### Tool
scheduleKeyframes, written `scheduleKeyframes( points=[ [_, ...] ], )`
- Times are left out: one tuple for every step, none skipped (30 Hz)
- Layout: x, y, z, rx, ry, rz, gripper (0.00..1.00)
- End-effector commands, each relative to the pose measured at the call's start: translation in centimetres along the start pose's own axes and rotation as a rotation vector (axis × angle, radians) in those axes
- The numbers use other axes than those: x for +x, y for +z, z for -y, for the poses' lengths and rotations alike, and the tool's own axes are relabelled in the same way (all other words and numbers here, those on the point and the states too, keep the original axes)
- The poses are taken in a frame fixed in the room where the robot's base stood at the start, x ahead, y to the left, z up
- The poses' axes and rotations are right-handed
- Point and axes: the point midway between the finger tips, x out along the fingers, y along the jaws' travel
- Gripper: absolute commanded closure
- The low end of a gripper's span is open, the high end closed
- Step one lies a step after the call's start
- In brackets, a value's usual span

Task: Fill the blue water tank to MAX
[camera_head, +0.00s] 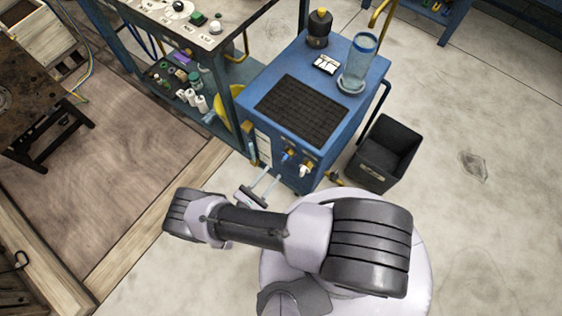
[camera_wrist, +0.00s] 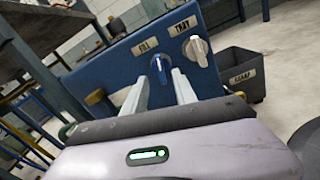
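A blue cabinet (camera_head: 333,112) stands at upper centre. A clear bluish cylinder (camera_head: 360,62) with a blue rim stands on its top; I cannot make out a water level or a MAX mark. The cabinet front bears a blue knob (camera_head: 286,156) under a FILL label (camera_wrist: 145,46) and a white knob (camera_head: 304,171) under a TRAY label (camera_wrist: 183,25). In the wrist view the blue knob (camera_wrist: 160,68) appears between and beyond the fingertips, its handle roughly upright. My gripper (camera_head: 268,180) is open and empty, facing the front panel, a little short of the knob.
A dark grille (camera_head: 303,110), a black-and-yellow bottle (camera_head: 319,28) and a small white card (camera_head: 326,64) are on the cabinet top. A loaded blue shelf bench (camera_head: 228,110) stands left.

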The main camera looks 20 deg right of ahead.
Motion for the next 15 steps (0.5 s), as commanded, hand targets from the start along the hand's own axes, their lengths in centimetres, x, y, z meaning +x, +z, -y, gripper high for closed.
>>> scheduleKeyframes(
  points=[
    [1.4, -0.1, 0.2, -0.001, -0.007, 0.001, 0.66],
    [2.2, -0.1, 0.2, -0.002, -0.006, 0.001, 0.66],
    [3.1, -0.2, 0.2, -0.001, -0.006, 0.001, 0.66],
    [3.8, -0.2, 0.2, -0.001, -0.006, 0.0, 0.66],
    [4.3, -0.1, 0.2, -0.001, -0.005, 0.0, 0.66],
    [5.0, -0.2, 0.2, -0.001, -0.005, 0.001, 0.66],
    [5.4, -0.2, 0.1, 0.0, -0.004, 0.0, 0.66],
    [5.7, -0.1, 0.1, 0.0, -0.004, 0.0, 0.66],
    [6.1, -0.1, 0.1, 0.0, -0.003, 0.0, 0.66],
    [6.3, -0.1, 0.1, 0.0, -0.003, 0.0, 0.66],
    [6.5, -0.1, 0.1, 0.0, -0.003, 0.0, 0.66],
    [6.6, -0.1, 0.1, 0.001, -0.002, -0.001, 0.66],
    [6.7, -0.1, 0.1, 0.001, -0.001, -0.001, 0.66],
    [6.7, -0.1, 0.1, 0.001, -0.001, -0.001, 0.66],
    [6.7, -0.1, 0.1, 0.001, -0.001, -0.001, 0.66]
  ],
)
